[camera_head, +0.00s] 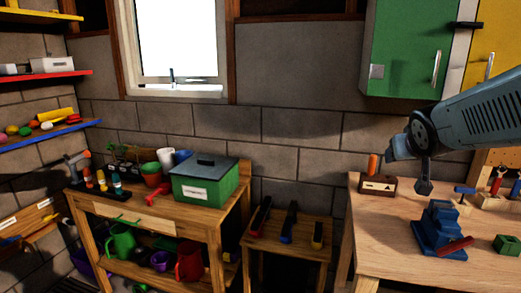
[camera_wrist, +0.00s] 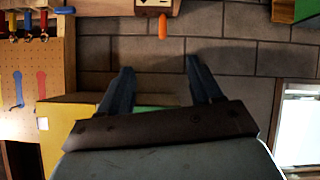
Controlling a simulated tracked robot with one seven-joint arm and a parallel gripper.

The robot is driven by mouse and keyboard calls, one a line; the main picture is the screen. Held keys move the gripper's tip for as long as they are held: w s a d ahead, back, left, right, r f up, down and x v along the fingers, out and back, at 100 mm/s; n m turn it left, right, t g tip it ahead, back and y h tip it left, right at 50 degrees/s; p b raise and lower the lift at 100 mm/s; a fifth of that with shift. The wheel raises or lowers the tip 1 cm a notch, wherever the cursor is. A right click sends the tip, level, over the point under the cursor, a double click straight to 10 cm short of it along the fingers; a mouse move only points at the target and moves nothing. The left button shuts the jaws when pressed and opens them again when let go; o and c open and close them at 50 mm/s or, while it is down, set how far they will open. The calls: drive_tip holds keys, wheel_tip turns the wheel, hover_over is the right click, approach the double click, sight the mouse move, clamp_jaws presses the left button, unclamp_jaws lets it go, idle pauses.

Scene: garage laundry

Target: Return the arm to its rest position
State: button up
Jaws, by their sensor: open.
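My gripper (camera_head: 408,168) hangs above the left part of the wooden workbench (camera_head: 385,233) at the right of the head view. It is in front of the block wall and below the green cabinet (camera_head: 405,50). Its two fingers show apart in the wrist view (camera_wrist: 157,84), with nothing between them. The wrist view appears upside down, with the workbench edge at the top. My arm comes in from the right side of the head view.
A blue vise-like block (camera_head: 437,228) with a red bar, a small brown box (camera_head: 377,185) and a green block (camera_head: 507,244) sit on the workbench. A low stool (camera_head: 287,253) and a potting table (camera_head: 140,208) with a green box (camera_head: 205,182) stand left.

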drive_tip(key=s+a+f+g+y, duration=0.1)
drive_tip(key=s+a+g, duration=0.1)
drive_tip(key=s+a, duration=0.3)
drive_tip(key=s+a+f+n+g+y, duration=0.1)
drive_tip(key=s+a+f+g+y, duration=0.1)
drive_tip(key=s+a, duration=0.3)
drive_tip(key=s+g, duration=0.1)
drive_tip(key=s, duration=0.3)
drive_tip(key=shift+a+f+y, duration=0.15)
drive_tip(key=shift+a+y, duration=0.15)
drive_tip(key=shift+a, duration=0.05)
